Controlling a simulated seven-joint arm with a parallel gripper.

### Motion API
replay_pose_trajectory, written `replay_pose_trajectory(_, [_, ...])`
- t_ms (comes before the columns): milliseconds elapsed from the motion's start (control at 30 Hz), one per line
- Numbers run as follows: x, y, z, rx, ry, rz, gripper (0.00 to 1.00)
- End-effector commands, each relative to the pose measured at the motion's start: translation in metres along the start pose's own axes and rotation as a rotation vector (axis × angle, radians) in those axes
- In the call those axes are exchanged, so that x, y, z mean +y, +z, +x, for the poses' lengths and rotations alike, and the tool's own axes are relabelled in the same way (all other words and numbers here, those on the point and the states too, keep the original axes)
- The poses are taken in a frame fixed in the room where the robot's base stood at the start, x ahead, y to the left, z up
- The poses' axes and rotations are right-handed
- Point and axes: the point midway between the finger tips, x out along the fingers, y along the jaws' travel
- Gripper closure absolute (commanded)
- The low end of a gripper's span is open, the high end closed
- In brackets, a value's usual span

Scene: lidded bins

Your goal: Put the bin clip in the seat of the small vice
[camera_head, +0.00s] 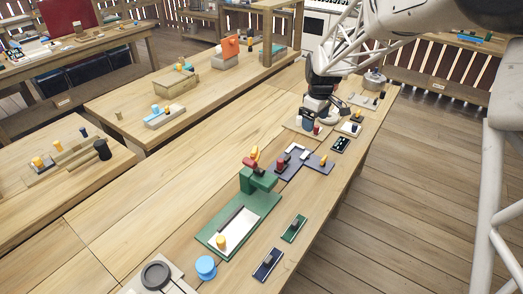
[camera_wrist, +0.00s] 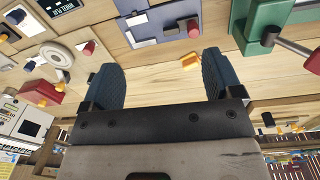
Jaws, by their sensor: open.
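My gripper (camera_head: 311,121) is low over the far part of the long workbench. A green body with a grey screw handle (camera_wrist: 262,14) shows at the upper right of the wrist view. I cannot make out its seat.
A dark plate with a red knob (camera_head: 291,164) lies between the green block and my gripper. A green tray (camera_head: 212,238), a blue round piece (camera_head: 206,267) and small dark plates (camera_head: 267,264) sit nearer.

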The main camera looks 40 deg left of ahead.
Motion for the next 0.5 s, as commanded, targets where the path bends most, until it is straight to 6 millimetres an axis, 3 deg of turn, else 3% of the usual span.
replay_pose_trajectory(100, [-0.003, -0.041, 0.026, -0.006, -0.010, -0.085, 0.15])
replay_pose_trajectory(500, [-0.031, -0.164, 0.115, -0.019, -0.039, -0.355, 0.15])
